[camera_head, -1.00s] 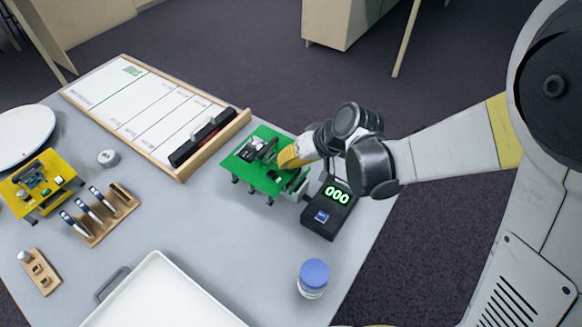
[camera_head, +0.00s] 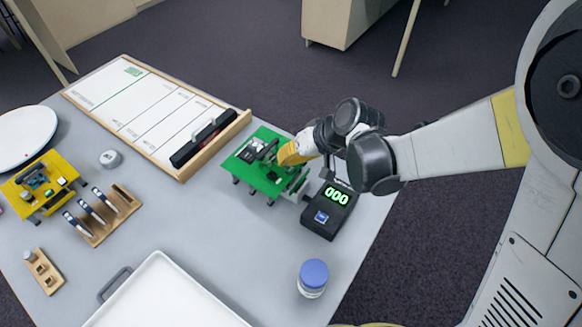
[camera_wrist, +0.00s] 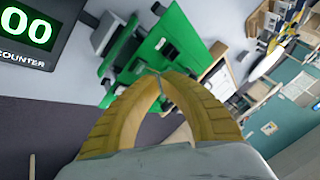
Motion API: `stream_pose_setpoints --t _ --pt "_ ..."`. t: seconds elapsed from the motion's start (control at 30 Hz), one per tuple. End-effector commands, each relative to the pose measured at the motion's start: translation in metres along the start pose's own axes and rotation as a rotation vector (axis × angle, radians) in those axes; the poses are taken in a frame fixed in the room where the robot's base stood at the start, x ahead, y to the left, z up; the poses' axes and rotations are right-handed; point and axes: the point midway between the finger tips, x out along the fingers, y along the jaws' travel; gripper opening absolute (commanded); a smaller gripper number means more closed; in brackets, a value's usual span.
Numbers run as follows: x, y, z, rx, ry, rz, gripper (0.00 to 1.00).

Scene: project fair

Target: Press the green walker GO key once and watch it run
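The green walker (camera_head: 262,176) stands on its short legs on the grey table, with dark parts on its flat top. It also shows tilted in the wrist view (camera_wrist: 174,42). My gripper (camera_head: 282,157) is over the right part of the walker. Its yellow fingers meet at the tips (camera_wrist: 159,77) in the wrist view, with nothing seen between them. The fingers hide part of the walker's top. I cannot make out the GO key or tell whether the tips touch it. The black counter (camera_head: 322,229) beside the walker reads 000.
A framed whiteboard (camera_head: 140,110) with a black holder lies behind left. A yellow walker (camera_head: 60,175), a marker rack (camera_head: 122,212) and a white tray (camera_head: 165,300) are to the left and front. A blue-lidded jar (camera_head: 313,275) stands near the right edge.

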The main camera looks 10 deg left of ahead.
Motion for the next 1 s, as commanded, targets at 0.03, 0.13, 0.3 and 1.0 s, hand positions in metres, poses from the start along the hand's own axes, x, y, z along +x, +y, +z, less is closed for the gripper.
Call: stream_pose_setpoints --t 0.03,0.13,0.3,1.0 --pt "-0.005 -0.003 -0.002 0.000 0.000 0.000 0.00" --pt "-0.013 -0.007 -0.007 0.000 0.000 0.000 0.00" --pt "-0.027 -0.014 -0.014 0.000 0.000 0.000 0.00" --pt "-0.037 -0.020 -0.020 0.000 0.000 0.000 0.00"
